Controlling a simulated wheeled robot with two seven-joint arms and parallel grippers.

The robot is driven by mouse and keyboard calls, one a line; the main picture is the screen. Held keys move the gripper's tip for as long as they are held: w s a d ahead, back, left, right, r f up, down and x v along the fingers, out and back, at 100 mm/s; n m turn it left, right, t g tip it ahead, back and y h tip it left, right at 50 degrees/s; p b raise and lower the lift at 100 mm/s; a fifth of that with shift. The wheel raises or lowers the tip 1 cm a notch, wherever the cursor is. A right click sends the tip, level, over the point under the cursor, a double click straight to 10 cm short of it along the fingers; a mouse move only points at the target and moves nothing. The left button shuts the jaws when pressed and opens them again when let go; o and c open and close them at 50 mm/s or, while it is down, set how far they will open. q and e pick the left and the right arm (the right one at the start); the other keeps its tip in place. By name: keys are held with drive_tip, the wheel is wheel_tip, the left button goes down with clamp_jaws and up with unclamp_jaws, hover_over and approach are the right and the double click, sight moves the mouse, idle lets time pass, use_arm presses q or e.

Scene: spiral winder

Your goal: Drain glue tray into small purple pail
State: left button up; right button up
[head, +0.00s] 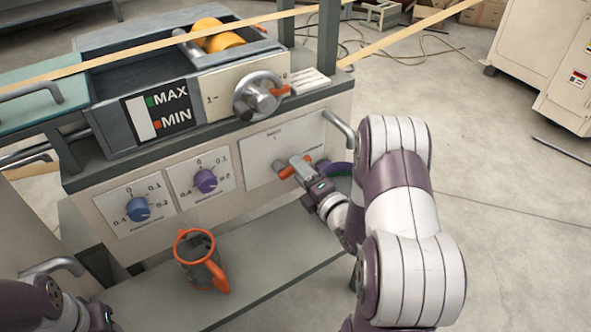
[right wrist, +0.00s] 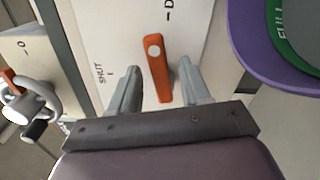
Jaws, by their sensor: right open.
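The glue tray (head: 110,85) is a dark grey trough on top of the machine, with a MAX/MIN gauge on its front. Its contents are hard to make out. An orange lever (right wrist: 160,75) on a white plate stands between the spread fingers of my right gripper (head: 300,166), with a gap visible on both sides. The plate reads "SHUT" at left and a mark starting with "D" at top. A purple pail (right wrist: 248,60) with a green part reading "FULL" is right of the lever; in the head view (head: 341,169) my right arm hides most of it. My left gripper's fingers are out of frame.
A grey jug (head: 196,252) with orange rim and handle stands on the lower shelf (head: 270,265). Blue (head: 138,208) and purple (head: 205,181) dials and a large silver knob (head: 258,96) stick out of the front. A bar handle (head: 340,130) is near my right arm.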

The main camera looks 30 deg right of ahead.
drive_tip(key=shift+w, duration=1.25)
clamp_jaws()
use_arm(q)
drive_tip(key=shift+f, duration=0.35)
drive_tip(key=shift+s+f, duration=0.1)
